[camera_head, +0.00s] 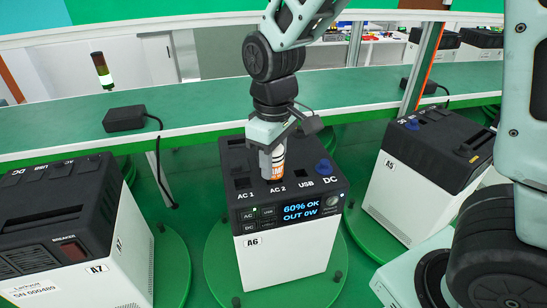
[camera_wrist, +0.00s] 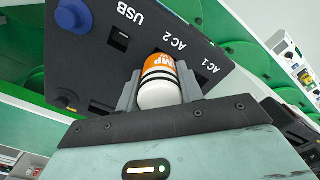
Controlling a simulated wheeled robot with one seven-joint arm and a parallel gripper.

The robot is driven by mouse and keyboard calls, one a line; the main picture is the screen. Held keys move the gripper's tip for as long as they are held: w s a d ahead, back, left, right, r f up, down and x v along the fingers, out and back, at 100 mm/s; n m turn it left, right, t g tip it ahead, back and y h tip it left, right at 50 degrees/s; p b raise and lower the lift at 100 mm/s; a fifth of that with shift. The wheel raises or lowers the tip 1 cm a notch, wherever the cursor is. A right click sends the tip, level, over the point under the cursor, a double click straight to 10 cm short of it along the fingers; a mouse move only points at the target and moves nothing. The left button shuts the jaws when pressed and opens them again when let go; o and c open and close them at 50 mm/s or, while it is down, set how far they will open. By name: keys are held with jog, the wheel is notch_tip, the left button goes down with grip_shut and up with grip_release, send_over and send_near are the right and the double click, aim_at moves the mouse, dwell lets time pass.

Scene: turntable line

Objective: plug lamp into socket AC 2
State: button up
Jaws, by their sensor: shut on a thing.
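The lamp plug (camera_head: 279,158) is a small cylinder with an orange and white body and black stripes. In the wrist view the lamp plug (camera_wrist: 160,82) shows its rounded white end towards me. My gripper (camera_head: 270,166) is shut on it, a finger on each side, over the top of power station A6 (camera_head: 285,252). The plug stands by the AC 2 label (camera_wrist: 174,42) and covers the socket there. I cannot tell whether it is fully seated. The AC 1 opening (camera_head: 242,183) beside it is empty. A6's display (camera_head: 312,211) reads 60% OK, OUT 0W.
A6 stands on a green turntable (camera_head: 222,272). Station A7 (camera_head: 68,215) is at left, and A5 (camera_head: 410,190) at right. A blue DC knob (camera_head: 325,167) rises from A6's top. A black adapter (camera_head: 124,118) with a cable lies on the green bench (camera_head: 215,103) behind.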

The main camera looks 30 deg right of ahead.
jog(key=shift+f, duration=0.3)
jog(key=o, duration=1.2)
jog(key=shift+r, duration=0.1)
notch_tip(320, 180, up, 17)
jog(key=b, duration=0.4)
jog(key=shift+n+y, duration=0.3)
jog(key=shift+n, duration=0.2)
jog(key=s+a+f+b, duration=0.2)
jog(key=s+f, duration=0.4)
jog(key=f, duration=0.3)
jog(key=s+a+f+b, duration=0.2)
jog(key=s+f, duration=0.4)
jog(key=f, duration=0.3)
jog(key=s+a+f+b, duration=0.2)
jog(key=s+f+b, duration=0.2)
jog(key=f, duration=0.5)
jog(key=shift+s+a+f, duration=0.1)
jog(key=shift+s+a, duration=0.05)
jog(key=shift+s, duration=0.9)
